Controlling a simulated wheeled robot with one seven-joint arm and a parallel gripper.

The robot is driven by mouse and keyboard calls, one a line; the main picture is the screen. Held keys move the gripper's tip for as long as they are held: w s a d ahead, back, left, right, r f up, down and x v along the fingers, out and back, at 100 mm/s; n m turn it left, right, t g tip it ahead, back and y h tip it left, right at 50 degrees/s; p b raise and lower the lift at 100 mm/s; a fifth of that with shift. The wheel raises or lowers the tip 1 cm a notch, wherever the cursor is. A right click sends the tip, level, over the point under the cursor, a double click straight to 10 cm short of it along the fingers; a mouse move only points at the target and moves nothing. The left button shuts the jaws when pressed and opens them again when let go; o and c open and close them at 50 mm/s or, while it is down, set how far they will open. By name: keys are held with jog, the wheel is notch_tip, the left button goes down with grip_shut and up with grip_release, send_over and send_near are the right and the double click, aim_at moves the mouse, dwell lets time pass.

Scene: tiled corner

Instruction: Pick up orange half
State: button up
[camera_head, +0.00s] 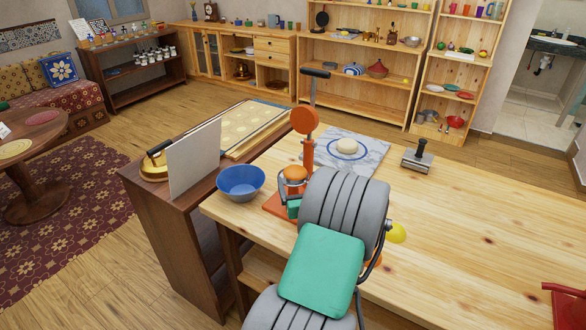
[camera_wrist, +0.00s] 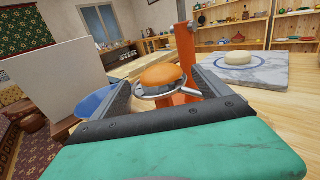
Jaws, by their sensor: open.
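The orange half (camera_head: 295,173) sits cut side down, dome up, in the metal cup of an orange juicer press (camera_head: 306,149). In the wrist view the orange half (camera_wrist: 163,76) lies ahead, between the lines of my two fingers. My gripper (camera_wrist: 166,98) is open and empty, its fingers on either side of the juicer cup. I cannot tell whether a finger touches the cup's metal rim (camera_wrist: 170,96). In the head view my grey arm hides the fingers and part of the juicer base.
A blue bowl (camera_head: 241,182) stands left of the juicer. A marble board (camera_head: 360,152) with pale dough (camera_head: 346,146) lies behind it. A press tool (camera_head: 418,157) stands to the right. The juicer's upright post and lever rise close beside the cup. The right tabletop is mostly clear.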

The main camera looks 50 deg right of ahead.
aim_at(297, 176)
jog(key=p+x, duration=0.1)
jog(key=x, duration=0.3)
jog(key=shift+w+d+r, duration=0.15)
jog(key=shift+w, duration=0.2)
jog(key=c, duration=1.4)
jog(key=shift+c, duration=1.1)
jog(key=shift+r, duration=0.15)
